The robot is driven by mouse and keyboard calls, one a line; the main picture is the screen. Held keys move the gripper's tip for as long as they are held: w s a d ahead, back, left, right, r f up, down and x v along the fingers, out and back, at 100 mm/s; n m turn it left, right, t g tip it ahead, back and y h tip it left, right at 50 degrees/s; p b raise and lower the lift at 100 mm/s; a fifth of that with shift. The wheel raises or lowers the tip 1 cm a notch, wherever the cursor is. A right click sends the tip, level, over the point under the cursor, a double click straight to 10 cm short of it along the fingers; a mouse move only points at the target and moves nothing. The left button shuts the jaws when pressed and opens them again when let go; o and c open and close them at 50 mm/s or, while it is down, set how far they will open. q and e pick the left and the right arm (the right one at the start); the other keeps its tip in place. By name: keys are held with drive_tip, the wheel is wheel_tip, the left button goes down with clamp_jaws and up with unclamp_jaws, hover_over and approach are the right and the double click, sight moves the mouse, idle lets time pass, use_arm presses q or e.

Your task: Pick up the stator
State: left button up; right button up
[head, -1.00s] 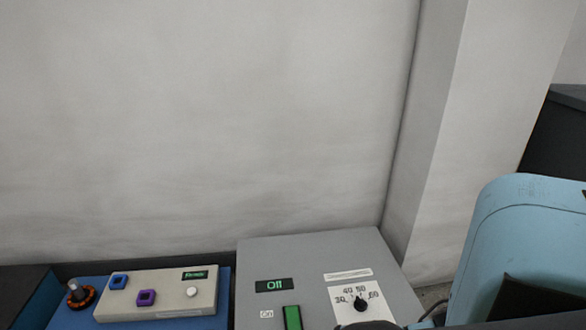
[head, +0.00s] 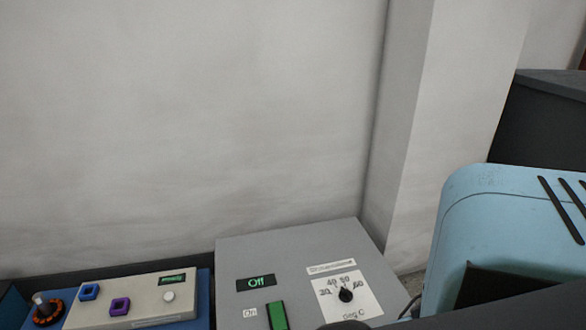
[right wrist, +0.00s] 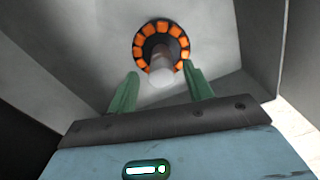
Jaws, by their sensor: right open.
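In the head view, a black-and-orange ring with a pale shaft, the stator (head: 47,309), stands on a blue surface at the lower left. The right wrist view shows an orange-segmented ring with a shaft (right wrist: 161,46) against a grey surface; I cannot tell whether it is the same one. My right gripper (right wrist: 160,72) is open, its two green fingers apart on either side of the shaft's near end in that picture. The ring looks beyond the fingertips, and I see no contact. My left gripper is not in view.
A beige box (head: 145,299) with blue and purple square sockets sits right of the stator. A grey control box (head: 300,262) stands beside it, its display reading "Off", with a green switch (head: 277,316) and a dial (head: 345,295). A grey wall (head: 180,120) rises behind.

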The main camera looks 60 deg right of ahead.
wheel_tip(320, 180, down, 3)
drive_tip(key=shift+a+r+b, duration=0.1)
drive_tip(key=shift+r+b, duration=0.1)
drive_tip(key=shift+b, duration=0.45)
drive_tip(key=shift+f, duration=0.25)
drive_tip(key=shift+r, duration=0.1)
drive_tip(key=shift+c, duration=0.4)
drive_tip(key=c, duration=0.5)
clamp_jaws()
drive_tip(key=shift+r, duration=0.1)
